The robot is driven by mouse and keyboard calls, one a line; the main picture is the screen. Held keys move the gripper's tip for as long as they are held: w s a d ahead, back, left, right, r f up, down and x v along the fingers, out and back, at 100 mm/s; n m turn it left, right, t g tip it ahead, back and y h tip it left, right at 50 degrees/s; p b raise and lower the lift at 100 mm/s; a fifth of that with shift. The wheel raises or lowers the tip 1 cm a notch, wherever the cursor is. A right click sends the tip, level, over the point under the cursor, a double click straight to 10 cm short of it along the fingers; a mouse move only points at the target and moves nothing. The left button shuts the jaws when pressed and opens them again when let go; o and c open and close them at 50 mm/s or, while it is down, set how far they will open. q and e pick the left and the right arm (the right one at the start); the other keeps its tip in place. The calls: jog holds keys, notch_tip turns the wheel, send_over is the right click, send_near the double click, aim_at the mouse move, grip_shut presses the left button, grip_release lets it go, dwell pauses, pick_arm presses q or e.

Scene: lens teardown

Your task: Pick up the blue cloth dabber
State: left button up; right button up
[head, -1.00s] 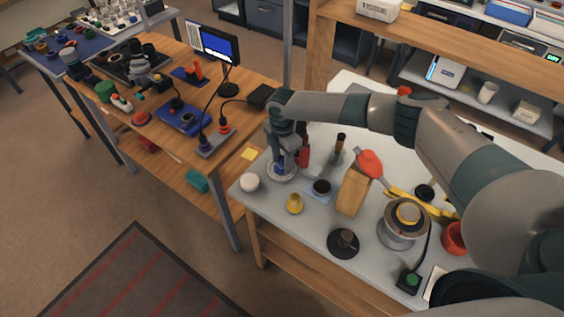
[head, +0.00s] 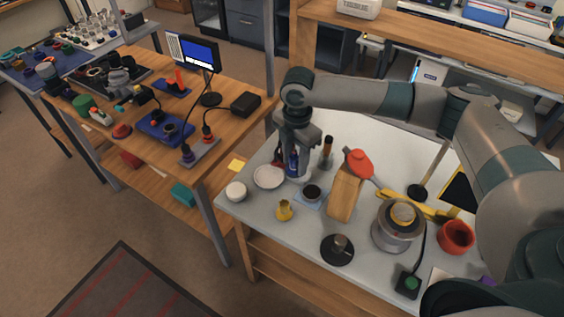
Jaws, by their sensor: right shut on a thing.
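The blue cloth dabber (head: 292,162) shows as a dark blue upright piece between the fingers of my right gripper (head: 295,152). The gripper points down and is shut on the dabber, hiding part of it. The dabber appears to be held above the table, just right of a shallow white dish (head: 268,177). The dish looks empty. My left gripper is not in view.
A wooden block (head: 344,195) and a yellow piece (head: 285,211) are close by. The front left table edge is near.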

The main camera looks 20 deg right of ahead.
jog(key=shift+s+d+r, duration=0.35)
jog(key=shift+s+r, duration=0.05)
jog(key=shift+s, duration=0.15)
jog(key=shift+s+d+r, duration=0.35)
jog(key=shift+s+r, duration=0.05)
jog(key=shift+s, duration=0.1)
jog(key=shift+o, duration=1.4)
jog(key=shift+c, duration=1)
